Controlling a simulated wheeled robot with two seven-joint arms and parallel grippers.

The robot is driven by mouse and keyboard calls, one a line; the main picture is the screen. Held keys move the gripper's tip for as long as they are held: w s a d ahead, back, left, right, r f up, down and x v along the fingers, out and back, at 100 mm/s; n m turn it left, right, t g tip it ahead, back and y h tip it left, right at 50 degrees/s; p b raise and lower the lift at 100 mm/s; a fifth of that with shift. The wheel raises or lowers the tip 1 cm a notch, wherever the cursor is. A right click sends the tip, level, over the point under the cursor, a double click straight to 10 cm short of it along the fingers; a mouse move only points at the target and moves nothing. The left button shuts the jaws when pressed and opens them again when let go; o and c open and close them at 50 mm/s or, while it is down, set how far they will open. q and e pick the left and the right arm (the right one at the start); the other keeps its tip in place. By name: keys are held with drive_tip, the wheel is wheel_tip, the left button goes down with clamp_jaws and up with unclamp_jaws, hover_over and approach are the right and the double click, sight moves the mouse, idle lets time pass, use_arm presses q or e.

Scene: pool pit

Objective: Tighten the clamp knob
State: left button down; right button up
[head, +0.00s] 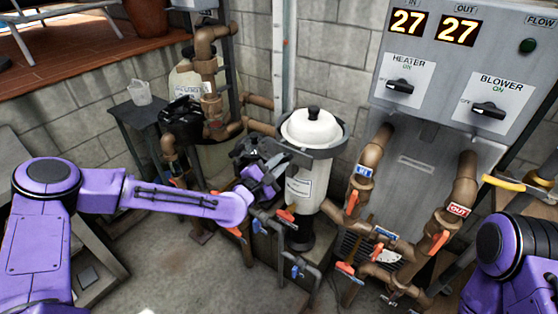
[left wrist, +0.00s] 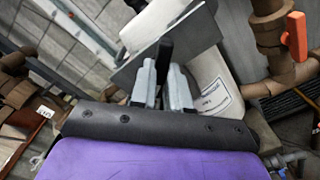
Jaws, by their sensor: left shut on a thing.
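A white canister (head: 300,190) with a domed lid (head: 311,128) and a grey clamp band (head: 325,152) around its top stands at the centre. My left gripper (head: 262,158) is at the left side of this band. In the left wrist view, my left gripper (left wrist: 165,92) has its two fingers shut on a narrow black piece (left wrist: 164,60), which looks like the clamp knob. The fingers hide much of it. Behind it are a grey plate (left wrist: 150,50) and the white canister body (left wrist: 212,90). Of my right arm only a purple part shows at the lower right; its gripper is out of view.
Brown pipes with orange valve handles (head: 352,203) stand right of the canister. A grey heater panel (head: 450,60) is at the upper right. A dark pump and pipes (head: 208,105) stand behind my left forearm. The concrete floor (head: 190,275) is clear at the lower left.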

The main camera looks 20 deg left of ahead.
use_arm(q)
drive_tip(key=m+b, duration=0.4)
drive_tip(key=m, duration=2.1)
drive_tip(key=shift+f+b, duration=0.15)
drive_tip(key=shift+b, duration=0.15)
drive_tip(key=shift+m, duration=0.8)
drive_tip(key=shift+r, duration=0.25)
drive_tip(key=c, duration=1)
unclamp_jaws()
drive_tip(key=shift+w, duration=0.1)
